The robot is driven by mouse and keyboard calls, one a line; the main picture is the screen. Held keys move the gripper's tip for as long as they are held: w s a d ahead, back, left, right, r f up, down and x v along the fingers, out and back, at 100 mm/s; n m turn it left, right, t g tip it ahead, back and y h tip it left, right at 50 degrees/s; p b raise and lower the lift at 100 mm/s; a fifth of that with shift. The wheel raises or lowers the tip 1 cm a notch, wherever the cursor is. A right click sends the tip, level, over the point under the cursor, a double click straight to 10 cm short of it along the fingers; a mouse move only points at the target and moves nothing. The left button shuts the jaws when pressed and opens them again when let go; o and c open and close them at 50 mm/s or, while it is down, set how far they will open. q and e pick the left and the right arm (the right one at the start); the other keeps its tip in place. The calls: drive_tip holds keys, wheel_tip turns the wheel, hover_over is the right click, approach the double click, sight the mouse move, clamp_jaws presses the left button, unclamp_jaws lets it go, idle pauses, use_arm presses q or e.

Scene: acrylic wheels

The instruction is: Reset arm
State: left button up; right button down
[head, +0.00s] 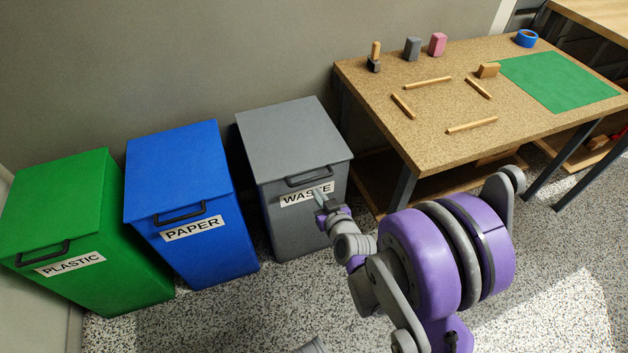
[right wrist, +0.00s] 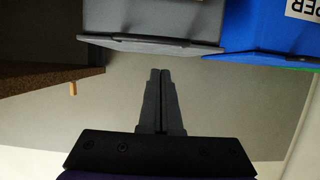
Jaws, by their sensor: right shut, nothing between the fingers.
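My right arm reaches in from the lower right in the head view. Its gripper (head: 319,196) is in front of the grey waste bin (head: 290,222), over part of its label. In the right wrist view the two dark fingers (right wrist: 160,72) lie together with nothing between them. The grey bin (right wrist: 150,14) shows upside down beyond the fingertips. I cannot tell whether the fingertips touch the bin. My left gripper is not in view.
The blue paper bin (head: 185,180) and green plastic bin (head: 65,205) stand left of the grey one, all lids down. A cork-topped table (head: 400,140) at the right holds wooden sticks, small blocks, blue tape (head: 526,38) and a green mat (head: 560,82). Speckled floor is open in front.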

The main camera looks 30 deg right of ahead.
drive_tip(key=shift+s+f, duration=0.2)
drive_tip(key=shift+s, duration=0.15)
drive_tip(key=shift+a, duration=0.15)
drive_tip(key=s+a+r+n+g+y, duration=0.1)
drive_tip(key=s+a+g+y, duration=0.1)
drive_tip(key=s+a+g, duration=0.6)
drive_tip(key=s+a+r+n+g+y, duration=0.1)
drive_tip(key=s+a+n, duration=0.1)
drive_tip(key=s+a, duration=0.65)
use_arm(q)
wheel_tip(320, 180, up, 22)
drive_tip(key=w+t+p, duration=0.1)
drive_tip(key=p, duration=1.8)
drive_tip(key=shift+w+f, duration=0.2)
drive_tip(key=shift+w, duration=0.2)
use_arm(e)
drive_tip(key=d+r, duration=0.1)
drive_tip(key=r, duration=1)
drive_tip(key=s+d+r, duration=0.1)
drive_tip(key=d+r, duration=0.1)
drive_tip(key=r, duration=0.9)
drive_tip(key=shift+s+t, duration=0.3)
drive_tip(key=shift+t, duration=0.1)
